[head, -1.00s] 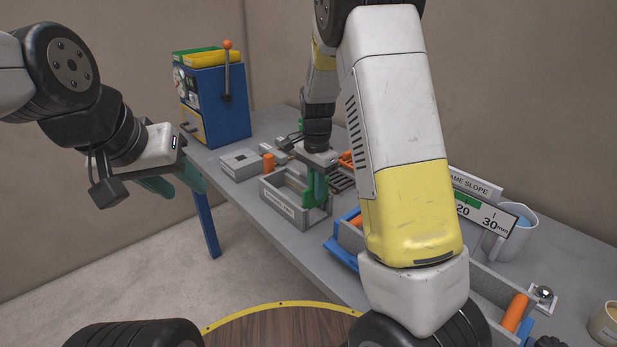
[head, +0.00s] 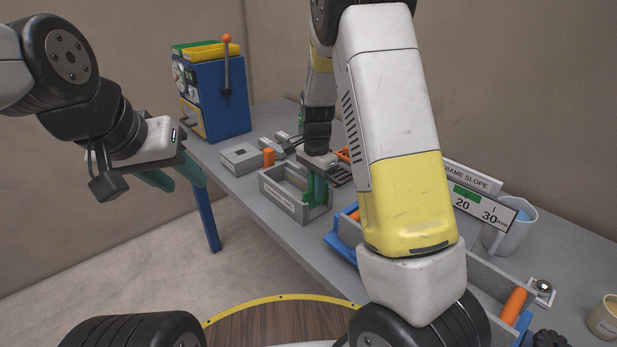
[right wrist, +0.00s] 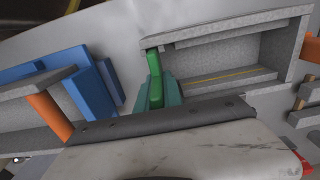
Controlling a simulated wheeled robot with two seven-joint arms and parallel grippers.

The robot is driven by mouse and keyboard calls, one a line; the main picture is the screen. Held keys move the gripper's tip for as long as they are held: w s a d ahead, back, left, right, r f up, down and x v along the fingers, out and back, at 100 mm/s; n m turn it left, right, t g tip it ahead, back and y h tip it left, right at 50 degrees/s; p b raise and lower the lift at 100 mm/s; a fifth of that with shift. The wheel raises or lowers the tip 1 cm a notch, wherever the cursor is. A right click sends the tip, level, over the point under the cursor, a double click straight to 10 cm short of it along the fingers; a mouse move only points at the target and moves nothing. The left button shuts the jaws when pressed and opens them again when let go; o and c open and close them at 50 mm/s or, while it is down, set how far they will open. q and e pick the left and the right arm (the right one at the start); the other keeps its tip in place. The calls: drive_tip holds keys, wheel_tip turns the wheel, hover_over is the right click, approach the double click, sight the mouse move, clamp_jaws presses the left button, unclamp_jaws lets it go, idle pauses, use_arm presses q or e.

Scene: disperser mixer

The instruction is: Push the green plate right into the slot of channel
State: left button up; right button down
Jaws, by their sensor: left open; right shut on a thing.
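My right gripper (head: 317,187) is shut on the green plate (right wrist: 154,68) and points down at the right end of the grey channel (head: 284,203). In the right wrist view, the plate stands between the teal fingers, at the left end of the channel (right wrist: 225,83). The plate's far end is close to the end of the channel's wall; I cannot tell whether it touches or how deep it sits in the slot. My arm and gripper partly hide the plate in the head view. My left gripper (head: 176,180) is open and empty, off the table's left edge.
A blue machine (head: 213,98) with an orange-knobbed lever stands at the back left. A grey block (head: 241,158) and an orange cylinder (head: 268,157) are beside the channel. Blue parts (right wrist: 100,80) lie near the plate. A jug (head: 508,228) stands at right.

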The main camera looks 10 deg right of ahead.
drive_tip(key=shift+f, duration=1.15)
drive_tip(key=c, duration=1.4)
unclamp_jaws()
wheel_tip(320, 180, up, 8)
drive_tip(key=shift+f, duration=0.1)
drive_tip(key=shift+a, duration=0.1)
